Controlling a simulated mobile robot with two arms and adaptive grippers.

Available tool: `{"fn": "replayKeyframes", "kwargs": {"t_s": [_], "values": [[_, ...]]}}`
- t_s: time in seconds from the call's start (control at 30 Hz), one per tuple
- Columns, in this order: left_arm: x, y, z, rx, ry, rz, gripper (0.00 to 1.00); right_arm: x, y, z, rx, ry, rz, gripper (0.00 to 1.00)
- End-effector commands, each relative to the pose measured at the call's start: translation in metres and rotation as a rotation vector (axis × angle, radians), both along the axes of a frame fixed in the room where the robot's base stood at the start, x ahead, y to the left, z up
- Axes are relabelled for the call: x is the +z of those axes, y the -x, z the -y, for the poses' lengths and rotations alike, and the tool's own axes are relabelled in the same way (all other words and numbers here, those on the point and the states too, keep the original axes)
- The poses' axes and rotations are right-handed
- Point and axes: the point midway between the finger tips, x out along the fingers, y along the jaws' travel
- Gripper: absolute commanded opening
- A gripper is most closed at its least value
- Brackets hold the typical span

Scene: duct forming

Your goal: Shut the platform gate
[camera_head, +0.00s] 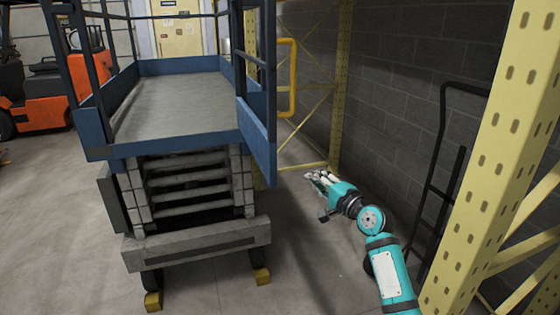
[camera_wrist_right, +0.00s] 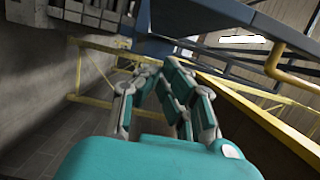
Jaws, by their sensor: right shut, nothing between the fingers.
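The lift platform (camera_head: 175,105) has a grey deck, blue edging and dark rails, and its near end is open. A blue panel with rails, which looks like the gate (camera_head: 258,135), stands at the platform's near right corner, swung toward me. A yellow tube loop (camera_head: 293,78) sticks out to the right of it. In the right wrist view a blue panel (camera_wrist_right: 275,35) and the yellow tube (camera_wrist_right: 275,62) show at upper right. My right gripper (camera_head: 314,178) is shut and empty, right of the panel and apart from it. It also shows in the wrist view (camera_wrist_right: 152,72). My left gripper is out of view.
A yellow perforated rack post (camera_head: 500,140) stands close on the right, with a black rail frame (camera_head: 440,180) beside it. A grey block wall (camera_head: 400,90) runs behind. An orange forklift (camera_head: 40,98) is at far left. The floor in front of the lift is clear.

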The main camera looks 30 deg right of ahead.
Motion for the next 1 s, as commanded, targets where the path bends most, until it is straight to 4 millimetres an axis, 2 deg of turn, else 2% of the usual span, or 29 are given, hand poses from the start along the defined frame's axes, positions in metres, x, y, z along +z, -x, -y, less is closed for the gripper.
{"fn": "replayKeyframes", "kwargs": {"t_s": [0.4,0.5,0.7,1.0], "values": [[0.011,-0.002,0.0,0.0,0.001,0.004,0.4,0.003,-0.087,0.0,0.0,0.002,0.003,0.0],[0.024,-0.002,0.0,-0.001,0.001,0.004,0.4,0.004,-0.09,-0.019,0.003,0.002,0.0,0.0],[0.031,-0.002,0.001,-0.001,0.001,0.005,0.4,0.002,-0.094,-0.036,0.0,0.004,0.002,0.0],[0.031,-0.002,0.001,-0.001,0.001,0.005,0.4,0.0,-0.095,-0.039,0.0,0.005,0.002,0.0]]}}
